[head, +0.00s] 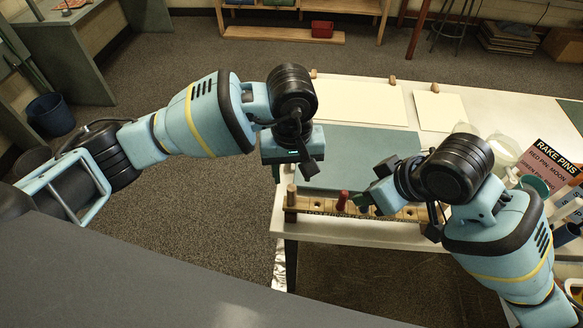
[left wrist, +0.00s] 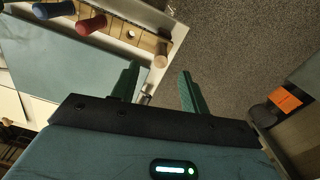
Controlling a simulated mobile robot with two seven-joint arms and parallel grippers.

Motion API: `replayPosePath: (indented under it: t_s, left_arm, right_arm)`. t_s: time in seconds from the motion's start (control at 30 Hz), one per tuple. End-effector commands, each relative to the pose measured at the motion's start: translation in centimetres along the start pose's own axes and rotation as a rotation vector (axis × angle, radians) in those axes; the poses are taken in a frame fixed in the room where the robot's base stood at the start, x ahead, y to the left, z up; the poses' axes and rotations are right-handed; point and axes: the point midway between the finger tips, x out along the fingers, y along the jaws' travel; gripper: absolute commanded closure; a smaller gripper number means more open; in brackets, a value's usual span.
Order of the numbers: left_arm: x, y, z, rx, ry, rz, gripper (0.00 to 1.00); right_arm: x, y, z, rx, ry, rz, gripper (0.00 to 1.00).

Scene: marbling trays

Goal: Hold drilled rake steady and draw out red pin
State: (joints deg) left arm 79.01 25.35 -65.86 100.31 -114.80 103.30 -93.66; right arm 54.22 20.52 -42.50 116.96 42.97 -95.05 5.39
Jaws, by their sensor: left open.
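The drilled rake (head: 318,205) is a wooden bar along the table's front edge; its left end also shows in the left wrist view (left wrist: 147,40). The red pin (head: 342,200) stands in the rake, and it shows again in the left wrist view (left wrist: 90,25). My left gripper (head: 292,170) is open and empty, above the table's left edge near the rake's left end. In the left wrist view its green fingers (left wrist: 157,78) are apart, with the rake beyond them. My right gripper (head: 362,200) is close beside the red pin, on its right; its jaw gap and any contact are unclear.
A blue pin (left wrist: 54,10) is in the left wrist view beside the red one. A light wooden peg (head: 291,194) stands at the rake's left end. Pale sheets (head: 360,101) lie behind. A rake pins sign (head: 553,160) and containers stand right. Open floor lies left.

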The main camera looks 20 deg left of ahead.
Motion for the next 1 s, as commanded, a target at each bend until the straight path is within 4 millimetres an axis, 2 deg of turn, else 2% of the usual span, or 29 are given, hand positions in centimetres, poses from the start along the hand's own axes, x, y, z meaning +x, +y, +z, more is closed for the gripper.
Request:
replayPosePath:
  t_s: [0.27, 0.7, 1.0]
  left_arm:
    - [0.2, -0.2, -0.3, 0.004, 0.011, -0.011, 0.55]
    - [5.8, -0.2, -0.2, 0.003, 0.008, -0.008, 0.55]
    - [7.6, -0.2, -0.3, 0.003, 0.011, -0.007, 0.55]
  right_arm:
    - [0.0, 0.0, 0.0, 0.000, 0.000, 0.000, 0.64]
    - [0.0, 0.0, 0.0, 0.000, 0.000, 0.000, 0.64]
    - [0.0, 0.0, 0.0, 0.000, 0.000, 0.000, 0.64]
